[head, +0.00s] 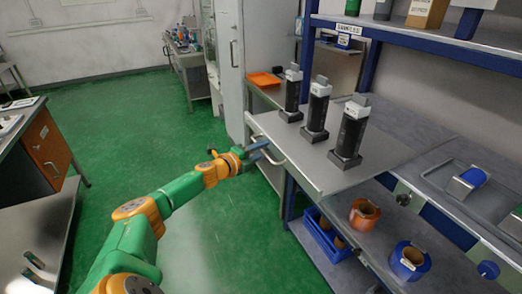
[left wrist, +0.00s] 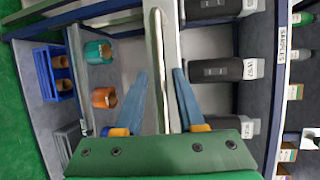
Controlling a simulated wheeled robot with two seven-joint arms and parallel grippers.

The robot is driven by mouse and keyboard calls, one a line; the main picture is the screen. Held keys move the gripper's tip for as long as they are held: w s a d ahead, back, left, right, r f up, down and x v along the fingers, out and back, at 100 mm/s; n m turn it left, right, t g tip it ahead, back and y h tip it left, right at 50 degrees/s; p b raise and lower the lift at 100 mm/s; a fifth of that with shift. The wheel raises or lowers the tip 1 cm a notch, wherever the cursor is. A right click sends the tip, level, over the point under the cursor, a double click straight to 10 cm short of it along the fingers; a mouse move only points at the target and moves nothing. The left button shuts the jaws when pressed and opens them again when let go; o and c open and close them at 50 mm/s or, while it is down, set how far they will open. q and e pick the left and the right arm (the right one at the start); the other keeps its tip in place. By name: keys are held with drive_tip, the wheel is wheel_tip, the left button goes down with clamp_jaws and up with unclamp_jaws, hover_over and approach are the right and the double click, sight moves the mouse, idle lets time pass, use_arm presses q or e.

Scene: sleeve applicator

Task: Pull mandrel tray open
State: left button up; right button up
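The mandrel tray (head: 322,172) is a flat grey tray that juts out from the blue-framed rack in the head view. Three black mandrels (head: 352,130) with white label bands stand upright on it. A curved pale handle (head: 269,155) is on its front edge. My left gripper (head: 262,148) is at this handle. In the left wrist view the handle (left wrist: 157,50) runs between the blue fingers of my left gripper (left wrist: 160,73), which stand apart with visible gaps beside the bar. My right gripper is not in view.
Below the tray, a lower shelf holds an orange roll (head: 364,214), a blue roll (head: 409,261) and a blue bin (head: 322,236). An orange tray (head: 264,80) lies on the bench behind. A tall grey cabinet (head: 231,70) stands beyond. Green floor at left is clear.

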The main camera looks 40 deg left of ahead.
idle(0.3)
use_arm(q)
drive_tip(key=s+r, duration=0.1)
drive_tip(key=s, duration=0.6)
drive_tip(key=shift+r, duration=0.15)
idle(0.4)
drive_tip(key=s+f+n+g+y, duration=0.15)
drive_tip(key=s+f+n, duration=0.3)
drive_tip(key=f, duration=0.45)
drive_tip(key=s+a+f+n+g+y, duration=0.1)
drive_tip(key=s+f+n+g, duration=0.3)
drive_tip(key=f, duration=0.5)
drive_tip(key=s+f+n+g+y, duration=0.1)
drive_tip(key=s+f+n+g, duration=0.1)
drive_tip(key=s+f, duration=0.6)
drive_tip(key=s+d+f+n+g, duration=0.3)
drive_tip(key=s+d+f, duration=0.5)
drive_tip(key=f, duration=0.4)
drive_tip(key=s+d+f+n+g+h, duration=0.1)
drive_tip(key=s+d+f+g, duration=0.1)
drive_tip(key=s+d, duration=0.4)
drive_tip(key=s+d+f+n+g+h, duration=0.2)
drive_tip(key=s+d+f, duration=0.3)
drive_tip(key=d, duration=0.6)
drive_tip(key=shift+s, duration=1.25)
